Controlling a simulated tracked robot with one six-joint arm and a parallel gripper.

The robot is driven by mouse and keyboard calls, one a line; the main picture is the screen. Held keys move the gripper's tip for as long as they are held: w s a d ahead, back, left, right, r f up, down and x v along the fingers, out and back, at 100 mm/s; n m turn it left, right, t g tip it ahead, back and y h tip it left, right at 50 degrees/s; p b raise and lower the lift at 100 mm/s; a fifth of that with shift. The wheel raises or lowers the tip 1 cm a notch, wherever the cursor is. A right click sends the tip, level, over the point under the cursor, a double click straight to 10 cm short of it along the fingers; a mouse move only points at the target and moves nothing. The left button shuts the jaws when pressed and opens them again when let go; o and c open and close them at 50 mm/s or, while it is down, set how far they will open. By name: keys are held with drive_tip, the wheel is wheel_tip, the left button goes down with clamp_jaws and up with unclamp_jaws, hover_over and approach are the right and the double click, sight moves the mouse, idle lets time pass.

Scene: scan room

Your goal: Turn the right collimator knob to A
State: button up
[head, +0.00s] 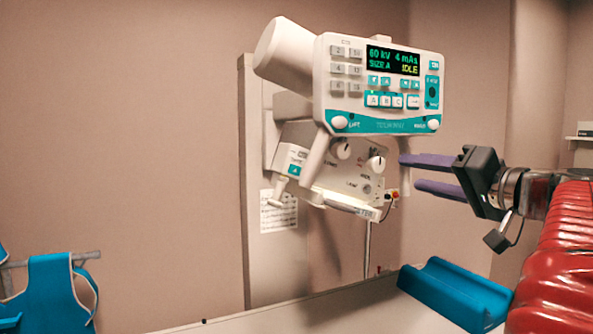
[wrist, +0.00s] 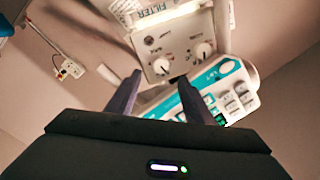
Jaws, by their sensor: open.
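The white collimator (head: 335,190) hangs below the control panel. Its right knob (head: 376,162) is a white dial with a dark mark near its top; its setting is too small to read. The left knob (head: 341,148) sits beside it. In the wrist view the picture is roughly upside down, so the right knob (wrist: 161,66) is on the left and the left knob (wrist: 203,50) on the right. My gripper (head: 410,171) has purple fingers, open and empty, just right of the right knob and apart from it. In the wrist view the fingertips (wrist: 159,78) frame the right knob.
The control panel (head: 375,85) overhangs the knobs; its screen reads 60 kV, 4 mAs, SIZE A, IDLE. A white handle (head: 316,155) stands left of the knobs. A blue trough-shaped support (head: 455,292) lies below my gripper. A blue apron (head: 50,290) hangs at far left.

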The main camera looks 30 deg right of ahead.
drive_tip(key=shift+s+a, duration=0.15)
drive_tip(key=shift+s, duration=1.65)
